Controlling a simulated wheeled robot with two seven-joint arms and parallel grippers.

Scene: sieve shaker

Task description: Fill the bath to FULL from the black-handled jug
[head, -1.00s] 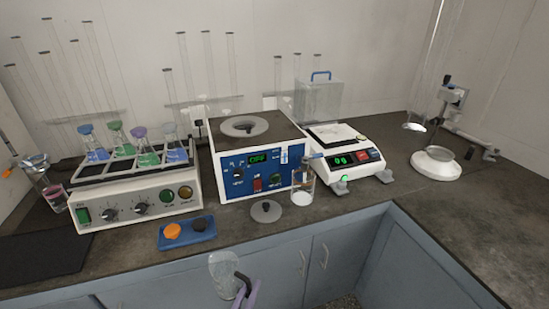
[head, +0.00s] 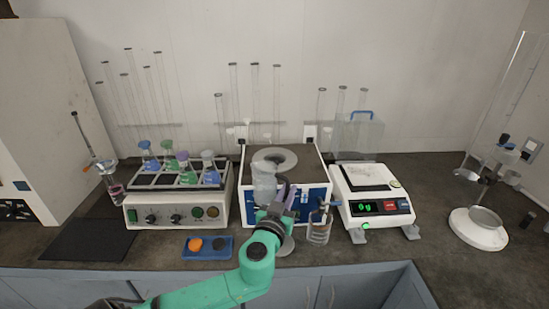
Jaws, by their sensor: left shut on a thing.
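The clear jug (head: 264,182) with the black handle is in my left gripper (head: 281,198), in front of the bath. It looks roughly upright, and I cannot tell its water level. The bath appears to be the white box (head: 313,170) with a blue front and a round grey-rimmed opening (head: 275,152) in its top. The jug overlaps the near edge of that opening in the picture. My gripper and the jug hide much of the front panel, and I can read no FULL mark. My right gripper is out of view.
A glass vessel (head: 318,232) stands before the bath at right. A balance (head: 352,210) stands right of it, and a rack unit with several flasks (head: 150,212) stands left. A blue tray (head: 225,250) lies in front. A grey disc (head: 284,248) is partly hidden by my arm.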

